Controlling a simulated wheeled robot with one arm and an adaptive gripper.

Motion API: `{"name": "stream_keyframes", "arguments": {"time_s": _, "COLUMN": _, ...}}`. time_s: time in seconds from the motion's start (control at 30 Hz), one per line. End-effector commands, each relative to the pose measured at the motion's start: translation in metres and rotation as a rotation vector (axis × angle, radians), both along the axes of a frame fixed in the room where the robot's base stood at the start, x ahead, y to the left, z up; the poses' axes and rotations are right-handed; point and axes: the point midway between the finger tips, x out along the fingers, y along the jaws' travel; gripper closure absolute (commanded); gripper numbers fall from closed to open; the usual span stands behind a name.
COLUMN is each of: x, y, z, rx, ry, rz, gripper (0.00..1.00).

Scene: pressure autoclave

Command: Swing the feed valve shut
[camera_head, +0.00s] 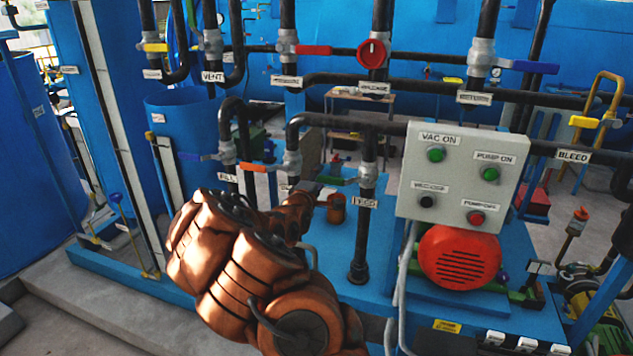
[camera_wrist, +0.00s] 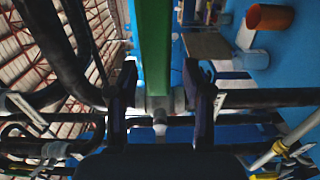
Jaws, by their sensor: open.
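The feed valve (camera_head: 368,173) is a grey valve body on a dark vertical pipe, above a label that seems to read FEED (camera_head: 364,203). Its green lever (camera_head: 337,180) sticks out sideways to the left, across the pipe. In the wrist view the green lever (camera_wrist: 155,45) comes down from the top and meets the grey valve body (camera_wrist: 160,102). My gripper (camera_wrist: 161,78) is open, with one dark finger on each side of the lever's line and gaps at both sides. In the head view my copper arm hides most of the gripper.
An orange lever (camera_head: 256,167) on a neighbouring pipe sits close left of the green one. A grey control box (camera_head: 462,178) and a red motor (camera_head: 460,257) stand to the right. A horizontal pipe (camera_head: 350,128) runs above. An orange cup (camera_head: 336,208) stands below.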

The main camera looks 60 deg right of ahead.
Motion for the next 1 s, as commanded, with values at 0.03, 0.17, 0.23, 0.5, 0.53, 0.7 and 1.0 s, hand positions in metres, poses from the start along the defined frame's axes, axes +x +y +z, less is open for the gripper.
{"name": "stream_keyframes", "arguments": {"time_s": 0.03, "x": 0.0, "y": 0.001, "z": 0.0, "rx": 0.0, "ry": 0.0, "rz": 0.0, "gripper": 0.5}}
{"name": "stream_keyframes", "arguments": {"time_s": 0.17, "x": -0.002, "y": 0.007, "z": 0.0, "rx": 0.0, "ry": 0.002, "rz": 0.0, "gripper": 0.5}}
{"name": "stream_keyframes", "arguments": {"time_s": 0.23, "x": -0.003, "y": 0.012, "z": 0.0, "rx": 0.0, "ry": 0.003, "rz": 0.0, "gripper": 0.5}}
{"name": "stream_keyframes", "arguments": {"time_s": 0.5, "x": -0.01, "y": 0.041, "z": 0.0, "rx": 0.0, "ry": 0.002, "rz": 0.002, "gripper": 0.5}}
{"name": "stream_keyframes", "arguments": {"time_s": 0.53, "x": -0.011, "y": 0.044, "z": 0.0, "rx": 0.0, "ry": 0.002, "rz": 0.002, "gripper": 0.5}}
{"name": "stream_keyframes", "arguments": {"time_s": 0.7, "x": -0.017, "y": 0.062, "z": 0.001, "rx": 0.0, "ry": 0.001, "rz": 0.002, "gripper": 0.5}}
{"name": "stream_keyframes", "arguments": {"time_s": 1.0, "x": -0.025, "y": 0.092, "z": 0.0, "rx": 0.0, "ry": 0.001, "rz": 0.003, "gripper": 0.5}}
